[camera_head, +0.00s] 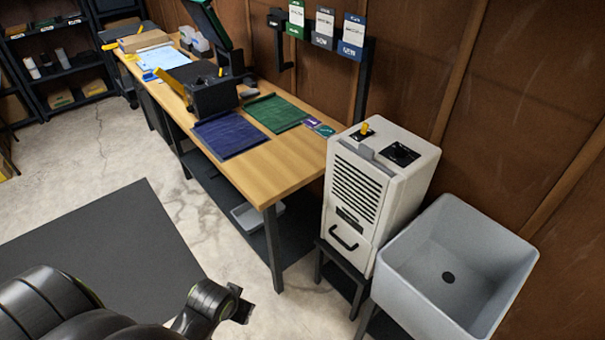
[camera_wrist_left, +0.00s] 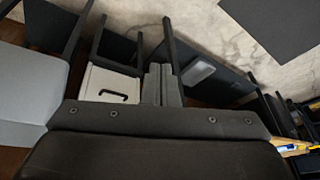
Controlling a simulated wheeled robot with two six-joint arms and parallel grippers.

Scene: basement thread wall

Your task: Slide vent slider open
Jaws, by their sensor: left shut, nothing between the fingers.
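A white vented unit (camera_head: 390,215) with dark louvre slots (camera_head: 357,190) on its front stands on a low black stand at the right. On its top are a yellow lever (camera_head: 365,127) on a black plate, a grey tab (camera_head: 365,151) at the front edge and a black square panel (camera_head: 400,154). I cannot tell for sure which part is the vent slider. My left gripper (camera_head: 242,308) is low in front of the bench, left of the unit and apart from it. In the wrist view its fingers (camera_wrist_left: 162,84) are shut and empty. The unit's black-handled lower front (camera_wrist_left: 112,85) shows beyond them.
A grey sink (camera_head: 500,245) stands close to the unit's right. A wooden workbench (camera_head: 255,183) with blue and green mats runs along its left. Tags hang on the wall rail behind. Open concrete floor and a dark mat (camera_head: 110,250) lie at the left.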

